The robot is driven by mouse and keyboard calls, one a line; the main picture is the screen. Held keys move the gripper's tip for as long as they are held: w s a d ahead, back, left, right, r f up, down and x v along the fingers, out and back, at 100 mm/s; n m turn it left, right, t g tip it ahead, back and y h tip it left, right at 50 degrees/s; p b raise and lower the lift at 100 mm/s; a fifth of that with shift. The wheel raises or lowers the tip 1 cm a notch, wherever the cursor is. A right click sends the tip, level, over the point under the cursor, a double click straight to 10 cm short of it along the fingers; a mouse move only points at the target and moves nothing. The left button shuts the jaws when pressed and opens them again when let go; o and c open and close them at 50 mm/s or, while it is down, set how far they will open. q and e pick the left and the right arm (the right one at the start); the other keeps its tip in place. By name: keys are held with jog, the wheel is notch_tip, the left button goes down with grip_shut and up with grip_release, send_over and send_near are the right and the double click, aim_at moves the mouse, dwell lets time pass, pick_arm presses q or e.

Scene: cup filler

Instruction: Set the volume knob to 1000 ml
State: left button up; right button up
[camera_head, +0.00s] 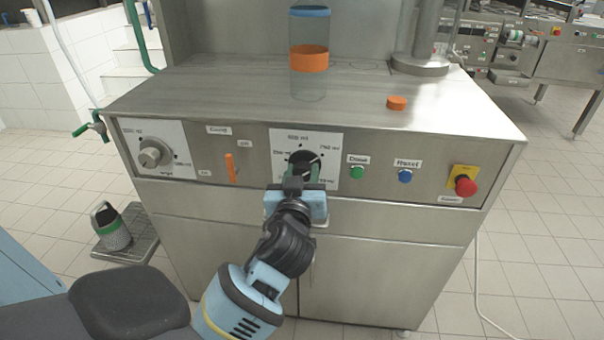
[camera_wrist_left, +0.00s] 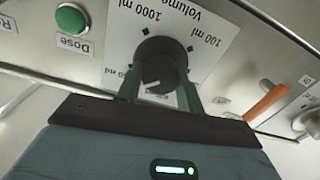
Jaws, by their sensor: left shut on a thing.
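The volume knob (camera_head: 303,157) is a black dial on a white scale plate in the middle of the machine's front panel. In the left wrist view the knob (camera_wrist_left: 160,63) shows upside down, with the 1000 ml label to its upper left and 100 ml to its upper right. A pale mark on the knob is at its lower edge in that view, on the side away from these labels. My left gripper (camera_head: 305,172) is at the knob, its green fingers (camera_wrist_left: 160,92) shut on it from either side. The gripper partly hides the lower scale. My right gripper is not in view.
A grey knob (camera_head: 152,154) and an orange lever (camera_head: 231,168) sit left of the dial. A green button (camera_head: 357,172), a blue button (camera_head: 405,176) and a red emergency button (camera_head: 466,186) are to its right. An orange cap (camera_head: 397,103) lies on top.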

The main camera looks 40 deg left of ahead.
pick_arm(q)
jog(key=m+p, duration=0.2)
jog(key=m, duration=0.1)
jog(key=shift+r+m+p, duration=0.15)
jog(key=shift+m+p, duration=0.15)
jog(key=m+p, duration=0.6)
jog(key=m, duration=0.6)
jog(key=shift+w+d, duration=0.1)
jog(key=shift+d, duration=0.05)
jog(key=shift+f+m, duration=0.2)
jog(key=shift+m, duration=0.4)
jog(key=shift+p, duration=0.3)
